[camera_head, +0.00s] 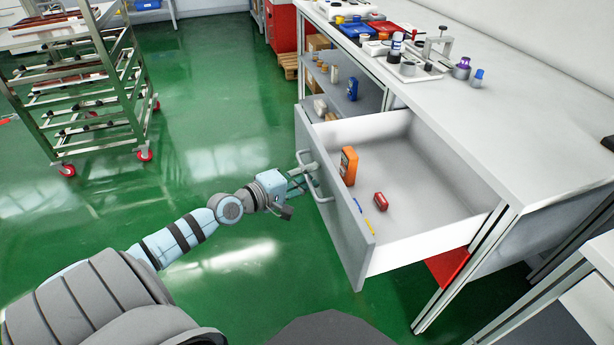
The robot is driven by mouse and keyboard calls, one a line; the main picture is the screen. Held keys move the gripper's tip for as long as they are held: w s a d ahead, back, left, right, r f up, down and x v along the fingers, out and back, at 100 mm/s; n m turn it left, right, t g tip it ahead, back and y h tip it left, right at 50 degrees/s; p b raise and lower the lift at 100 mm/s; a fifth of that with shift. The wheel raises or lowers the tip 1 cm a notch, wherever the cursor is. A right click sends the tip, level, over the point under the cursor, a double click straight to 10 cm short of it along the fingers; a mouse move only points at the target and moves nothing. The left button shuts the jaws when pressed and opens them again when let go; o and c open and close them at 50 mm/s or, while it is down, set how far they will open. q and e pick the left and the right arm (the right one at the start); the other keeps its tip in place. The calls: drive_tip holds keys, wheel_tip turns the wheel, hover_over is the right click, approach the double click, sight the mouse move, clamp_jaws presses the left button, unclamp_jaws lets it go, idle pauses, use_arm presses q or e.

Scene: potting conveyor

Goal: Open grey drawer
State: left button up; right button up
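The grey drawer (329,213) is pulled well out of the workbench, and its white inside shows. Its front carries a bar handle (322,197). My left gripper (304,178) is at this handle, with its fingers closed around the bar as far as I can see; the exact contact is small. Inside the drawer an orange device (348,166) stands near the front panel. A small red item (381,200) lies on the drawer floor, with small blue and yellow pieces near the front. My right gripper is not in view.
The workbench top (510,130) holds tools and small containers at its far end. Open shelves (345,82) with items are beside the drawer. A wheeled metal rack (75,95) stands at the left. The green floor between is clear. A red surface (448,268) shows below the drawer.

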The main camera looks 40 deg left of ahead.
sight(322, 174)
use_arm(q)
drive_tip(key=shift+c, duration=0.4)
clamp_jaws()
drive_tip(key=w, duration=0.1)
drive_tip(key=w+d+p, duration=0.1)
drive_tip(key=w+d, duration=0.1)
drive_tip(key=shift+w+d+r, duration=0.1)
drive_tip(key=shift+w+d, duration=0.15)
drive_tip(key=shift+w, duration=0.15)
drive_tip(key=shift+w+d, duration=0.2)
drive_tip(key=shift+w, duration=0.05)
